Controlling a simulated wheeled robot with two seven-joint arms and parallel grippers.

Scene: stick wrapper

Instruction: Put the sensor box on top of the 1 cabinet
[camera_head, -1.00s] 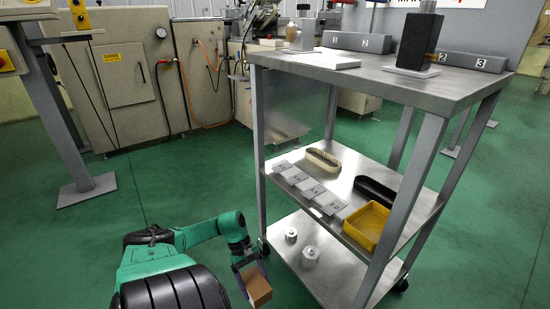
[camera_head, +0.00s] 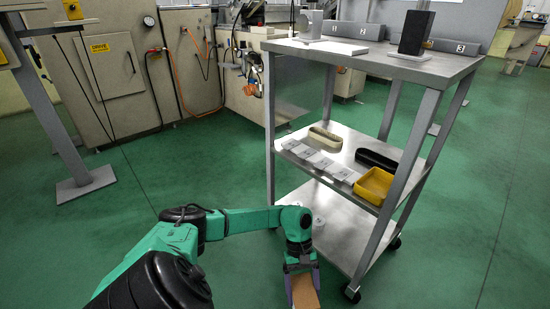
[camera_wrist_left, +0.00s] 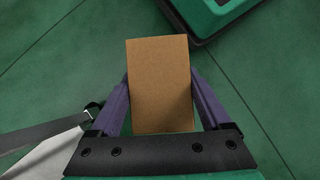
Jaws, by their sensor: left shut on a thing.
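A brown box (camera_head: 306,293), which I take to be the sensor box, is held between the fingers of my left gripper (camera_head: 302,274), low above the green floor in front of the cart. In the left wrist view the box (camera_wrist_left: 160,70) fills the space between the two purple fingers, which touch its sides. I cannot tell whether this block is the cabinet. My right gripper is not in view.
The metal cart (camera_head: 428,68) has three levels. A black speaker-like box (camera_head: 416,32) and a white slab (camera_head: 314,46) stand on top. A yellow bin (camera_head: 375,186), a black tray (camera_head: 377,159) and a beige tray (camera_head: 325,138) are on the middle shelf.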

